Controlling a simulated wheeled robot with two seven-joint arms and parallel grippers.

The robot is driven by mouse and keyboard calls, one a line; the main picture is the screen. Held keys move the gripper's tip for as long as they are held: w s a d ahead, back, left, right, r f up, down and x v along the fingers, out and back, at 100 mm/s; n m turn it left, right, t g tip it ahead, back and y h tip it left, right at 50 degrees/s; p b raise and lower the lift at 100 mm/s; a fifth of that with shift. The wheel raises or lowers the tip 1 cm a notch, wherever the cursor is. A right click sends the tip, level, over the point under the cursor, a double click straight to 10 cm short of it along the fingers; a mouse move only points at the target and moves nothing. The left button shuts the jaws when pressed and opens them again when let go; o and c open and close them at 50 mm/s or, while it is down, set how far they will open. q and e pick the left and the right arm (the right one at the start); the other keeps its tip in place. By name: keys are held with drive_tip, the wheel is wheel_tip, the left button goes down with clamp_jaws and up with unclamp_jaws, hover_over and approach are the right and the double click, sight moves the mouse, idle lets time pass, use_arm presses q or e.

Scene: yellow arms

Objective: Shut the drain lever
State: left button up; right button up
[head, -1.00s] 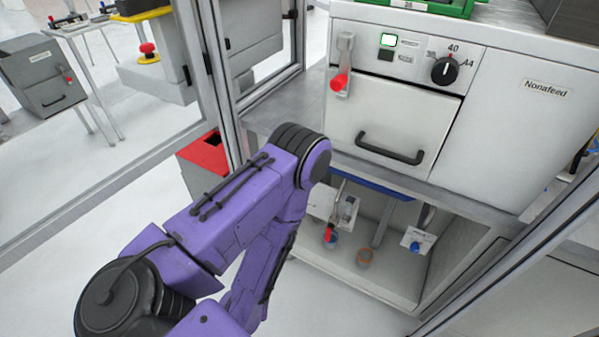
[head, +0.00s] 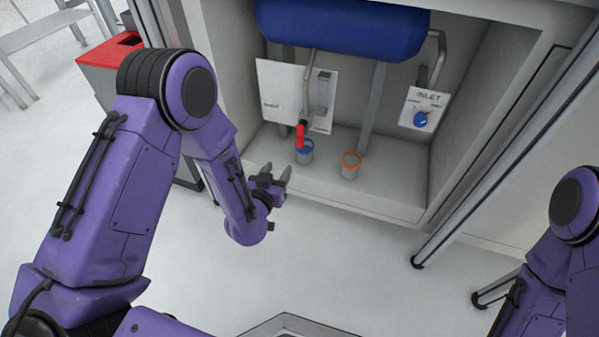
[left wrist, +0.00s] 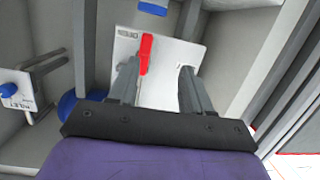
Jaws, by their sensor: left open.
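The red drain lever (head: 300,134) hangs upright at the lower end of a grey pipe, in front of a white panel (head: 274,92) under the blue tank. My left gripper (head: 277,172) is open and empty, in front of the cabinet, below and a little left of the lever. In the left wrist view the lever (left wrist: 145,54) appears between the open fingers (left wrist: 158,68), close to the left one. I cannot tell how far beyond the fingertips it is, and no contact is clear. My right gripper is out of view; only part of the right arm shows.
An inlet panel (head: 424,103) with a blue knob is on the right. The blue tank (head: 340,28) hangs above.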

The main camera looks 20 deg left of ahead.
sight(299, 143)
use_arm(q)
drive_tip(key=w+b, duration=0.2)
drive_tip(key=w, duration=0.2)
drive_tip(key=w+d+t+b, duration=0.1)
drive_tip(key=w+b, duration=0.2)
drive_tip(key=w, duration=0.2)
drive_tip(key=w+d+f+m+t+b, duration=0.1)
drive_tip(key=w+b, duration=0.2)
drive_tip(key=w, duration=0.1)
drive_tip(key=shift+w+h, duration=0.35)
drive_tip(key=shift+h, duration=0.05)
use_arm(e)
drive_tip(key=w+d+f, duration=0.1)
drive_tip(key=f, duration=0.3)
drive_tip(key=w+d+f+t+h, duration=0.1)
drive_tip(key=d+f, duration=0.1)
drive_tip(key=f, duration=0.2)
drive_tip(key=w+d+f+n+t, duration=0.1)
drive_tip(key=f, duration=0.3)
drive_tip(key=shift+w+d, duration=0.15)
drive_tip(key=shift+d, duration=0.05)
use_arm(q)
drive_tip(key=shift+w+r, duration=0.1)
drive_tip(key=shift+w, duration=0.25)
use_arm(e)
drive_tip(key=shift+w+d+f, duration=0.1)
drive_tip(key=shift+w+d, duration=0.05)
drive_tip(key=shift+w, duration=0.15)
use_arm(q)
clamp_jaws()
